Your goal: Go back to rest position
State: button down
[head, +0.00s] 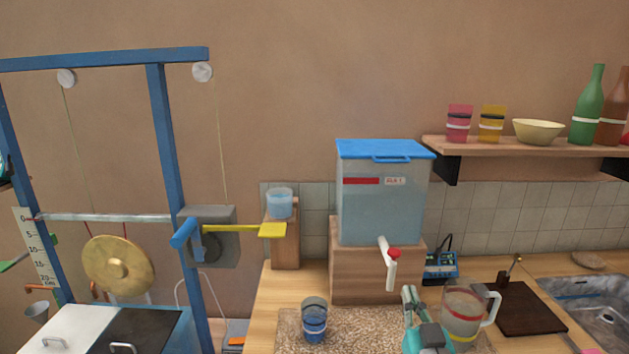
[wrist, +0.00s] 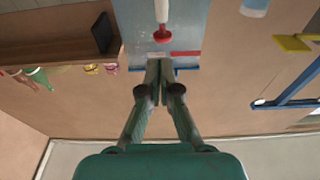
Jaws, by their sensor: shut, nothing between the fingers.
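My gripper (head: 411,297) is teal and grey and shows at the bottom of the head view, in front of the counter and just left of a clear pitcher (head: 463,309). In the wrist view my gripper (wrist: 159,66) has its two fingers together with nothing between them. Behind it in the head view stands a clear water tank (head: 382,205) with a blue lid. Its white tap (head: 389,268) with a red knob hangs above and left of my fingertips. In the wrist view the red knob (wrist: 162,34) appears beyond the fingertips, the scene being upside down.
A blue cup (head: 314,321) stands on the speckled mat (head: 372,322) left of my gripper. A blue frame (head: 162,120) with a gong (head: 119,264) and a yellow lever (head: 262,230) is at left. A sink (head: 590,298) and a shelf (head: 500,147) are at right.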

jog(key=s+f+g, duration=0.2)
jog(key=s+f, duration=1.8)
jog(key=s, duration=0.1)
jog(key=s+f+g, duration=0.1)
jog(key=s+g, duration=0.2)
jog(key=s, duration=2.3)
jog(key=shift+s+f, duration=0.25)
jog(key=shift+s, duration=0.15)
jog(key=shift+a, duration=0.1)
